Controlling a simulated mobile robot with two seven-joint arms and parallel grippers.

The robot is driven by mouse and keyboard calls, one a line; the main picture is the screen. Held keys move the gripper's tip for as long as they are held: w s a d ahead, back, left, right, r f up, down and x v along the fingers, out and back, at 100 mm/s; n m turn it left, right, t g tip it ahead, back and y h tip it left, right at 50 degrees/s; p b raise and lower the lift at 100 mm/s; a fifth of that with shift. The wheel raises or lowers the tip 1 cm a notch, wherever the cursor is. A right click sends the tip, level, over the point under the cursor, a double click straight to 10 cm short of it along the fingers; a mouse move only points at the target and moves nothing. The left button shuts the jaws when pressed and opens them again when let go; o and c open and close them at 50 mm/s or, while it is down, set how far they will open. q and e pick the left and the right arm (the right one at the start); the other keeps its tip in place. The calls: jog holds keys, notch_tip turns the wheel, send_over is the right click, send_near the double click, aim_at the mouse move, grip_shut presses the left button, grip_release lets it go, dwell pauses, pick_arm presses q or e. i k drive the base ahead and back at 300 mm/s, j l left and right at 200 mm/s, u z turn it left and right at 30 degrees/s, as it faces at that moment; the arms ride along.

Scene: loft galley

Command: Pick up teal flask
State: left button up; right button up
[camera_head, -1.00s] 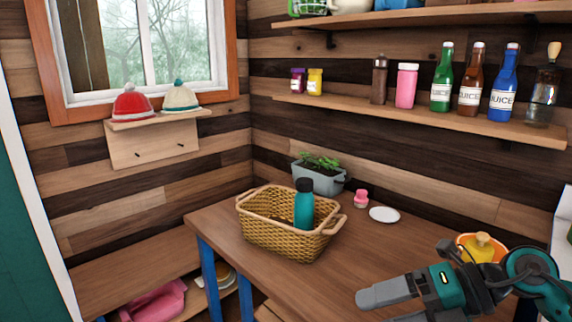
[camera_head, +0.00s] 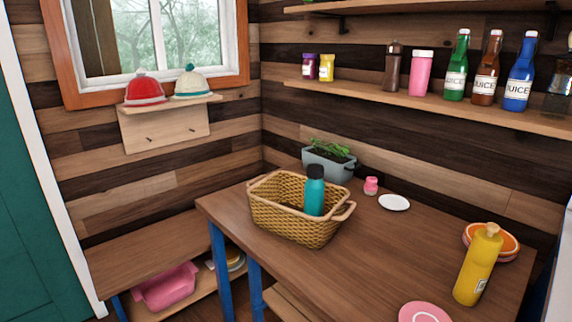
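The teal flask (camera_head: 315,194) has a dark cap and stands upright inside the woven basket (camera_head: 284,223). The basket's front wall hides the flask's lower end. The basket has two handles and sits on the left part of the wooden table. Neither of my grippers shows in the head view now.
On the table are a grey planter (camera_head: 328,163), a pink jar (camera_head: 371,185), a white plate (camera_head: 394,202), a yellow bottle (camera_head: 478,266), orange bowls (camera_head: 492,241) and a pink plate (camera_head: 424,312). A bottle shelf (camera_head: 430,105) overhangs the back.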

aim_at(313, 188)
jog(key=i+j+z, duration=0.15)
jog(key=i+j, duration=0.2)
jog(key=i+j+z, duration=0.1)
jog(key=i+j, duration=0.2)
jog(key=j, duration=0.25)
